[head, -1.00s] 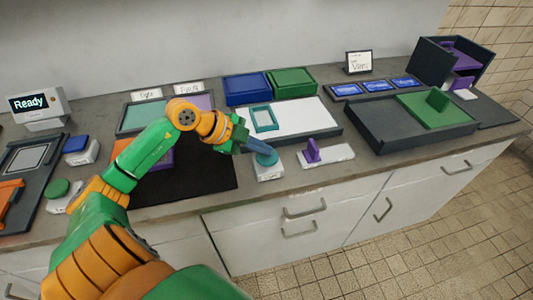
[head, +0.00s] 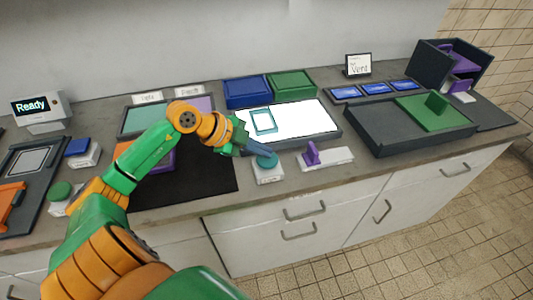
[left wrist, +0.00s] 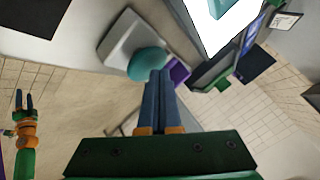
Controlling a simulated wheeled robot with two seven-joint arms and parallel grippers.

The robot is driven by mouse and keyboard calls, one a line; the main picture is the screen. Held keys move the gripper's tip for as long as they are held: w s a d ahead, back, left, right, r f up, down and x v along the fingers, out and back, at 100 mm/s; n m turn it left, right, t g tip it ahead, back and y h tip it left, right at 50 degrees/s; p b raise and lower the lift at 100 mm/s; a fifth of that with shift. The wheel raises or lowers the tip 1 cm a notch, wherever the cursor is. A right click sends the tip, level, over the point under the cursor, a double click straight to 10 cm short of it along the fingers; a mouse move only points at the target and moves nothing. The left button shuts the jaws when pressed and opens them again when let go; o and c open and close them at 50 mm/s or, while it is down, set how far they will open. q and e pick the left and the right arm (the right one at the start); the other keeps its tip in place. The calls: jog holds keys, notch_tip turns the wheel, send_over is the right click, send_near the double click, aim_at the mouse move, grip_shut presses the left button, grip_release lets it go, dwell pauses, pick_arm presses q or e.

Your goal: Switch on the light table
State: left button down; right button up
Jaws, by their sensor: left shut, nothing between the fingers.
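The light table (head: 300,118) stands at the middle of the counter, and its panel glows bright white. A teal frame (head: 263,121) lies on its left part. In front of it is a white switch box (head: 268,175) with a round teal button (head: 267,160). My left gripper (head: 258,154) is shut and empty, with its blue fingertips at the button. In the left wrist view the shut fingers (left wrist: 157,80) reach the edge of the teal button (left wrist: 147,64); I cannot tell whether they press it. My right gripper is not in the head view.
A white base with a purple lever (head: 312,154) stands just right of the button. A dark tray (head: 380,135) with a green board is further right. A black mat (head: 200,185) lies left. Blue (head: 246,91) and green boxes stand behind the light table.

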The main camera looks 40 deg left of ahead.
aim_at(262, 158)
pick_arm(q)
jog(key=shift+r, duration=0.15)
notch_tip(262, 158, up, 6)
jog(key=p, duration=0.6)
jog(key=shift+r, duration=0.25)
jog(key=shift+f, duration=0.25)
